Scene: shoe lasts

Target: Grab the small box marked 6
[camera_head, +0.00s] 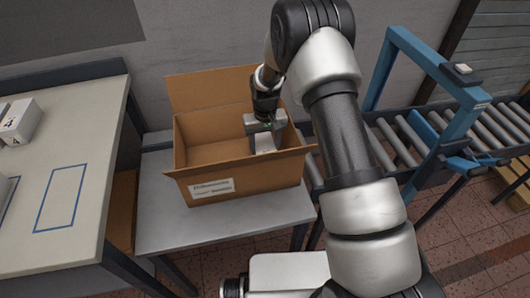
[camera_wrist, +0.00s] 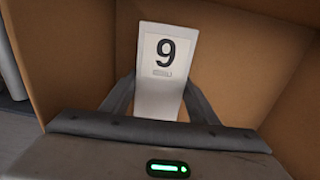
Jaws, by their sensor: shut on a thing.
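A small white box (camera_wrist: 168,99) stands between the fingers of my gripper (camera_wrist: 158,92) in the wrist view. Its label reads as a 9 in this view, with a small line of print under it; I cannot tell whether it is a 6 seen upside down. My gripper is shut on this box. In the head view my gripper (camera_head: 262,125) is inside the open cardboard box (camera_head: 237,188), toward its right side, with the white box (camera_head: 264,145) below it. The lower end of the white box is hidden, so I cannot tell whether it touches the bottom.
The cardboard box stands on a grey table (camera_head: 165,226), its flaps open. A left table (camera_head: 105,125) carries other small white boxes (camera_head: 20,122) and blue outlined rectangles. A roller conveyor (camera_head: 400,140) with a blue frame (camera_head: 420,55) is at the right.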

